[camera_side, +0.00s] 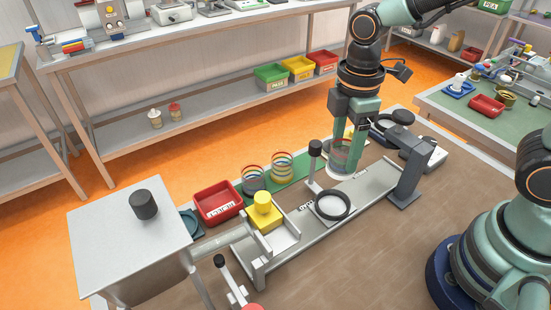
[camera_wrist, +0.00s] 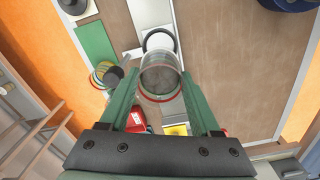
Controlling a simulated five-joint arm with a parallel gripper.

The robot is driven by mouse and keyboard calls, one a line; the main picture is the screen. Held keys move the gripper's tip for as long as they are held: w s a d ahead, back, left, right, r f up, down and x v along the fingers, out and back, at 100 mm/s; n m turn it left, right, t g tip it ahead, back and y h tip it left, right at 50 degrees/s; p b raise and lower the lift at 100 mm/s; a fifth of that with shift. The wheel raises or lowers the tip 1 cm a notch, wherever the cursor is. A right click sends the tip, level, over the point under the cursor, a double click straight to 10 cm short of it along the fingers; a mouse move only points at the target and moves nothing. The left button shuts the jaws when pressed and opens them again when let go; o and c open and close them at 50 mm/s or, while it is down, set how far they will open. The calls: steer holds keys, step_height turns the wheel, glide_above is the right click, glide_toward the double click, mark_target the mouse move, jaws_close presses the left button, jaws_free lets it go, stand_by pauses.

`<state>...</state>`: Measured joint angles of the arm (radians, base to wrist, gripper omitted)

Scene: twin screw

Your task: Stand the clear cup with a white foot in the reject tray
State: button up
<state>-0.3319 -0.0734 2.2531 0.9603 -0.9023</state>
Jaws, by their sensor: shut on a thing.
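My gripper (camera_side: 345,158) is shut on a clear cup (camera_side: 341,152) with a white foot (camera_side: 336,175). The cup hangs upright between the fingers, near the right part of the metal rail; whether its foot touches anything is unclear. In the wrist view the cup (camera_wrist: 159,80) with a red rim sits between the fingertips of my gripper (camera_wrist: 160,88). The red reject tray (camera_side: 214,197), with a white label, stands left of the rail and well left of my gripper. It looks empty. The tray also shows in the wrist view (camera_wrist: 138,117).
Two more clear cups, one dark-footed (camera_side: 254,181) and one yellowish (camera_side: 282,168), stand between tray and gripper beside a green mat (camera_side: 300,166). A black-topped post (camera_side: 315,150), a black ring (camera_side: 333,205) and a yellow block (camera_side: 263,211) stand along the rail (camera_side: 372,188).

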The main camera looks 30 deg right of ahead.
step_height(320, 180, up, 8)
steer(key=w+a+f, duration=0.3)
steer(key=w+a, duration=0.7)
steer(key=shift+w+a+f, duration=0.75)
steer(key=shift+a+f, duration=0.95)
steer(key=shift+f, duration=0.5)
steer(key=shift+w+a+f, duration=0.8)
steer(key=shift+a+f, duration=0.9)
steer(key=shift+f, duration=0.5)
steer(key=shift+w+a+f, duration=0.75)
steer(key=shift+a+f, duration=0.95)
steer(key=shift+f, duration=0.5)
steer(key=shift+f, duration=2.05)
steer(key=o, duration=1.5)
steer(key=shift+c, duration=0.2)
steer(key=shift+s+f, duration=0.1)
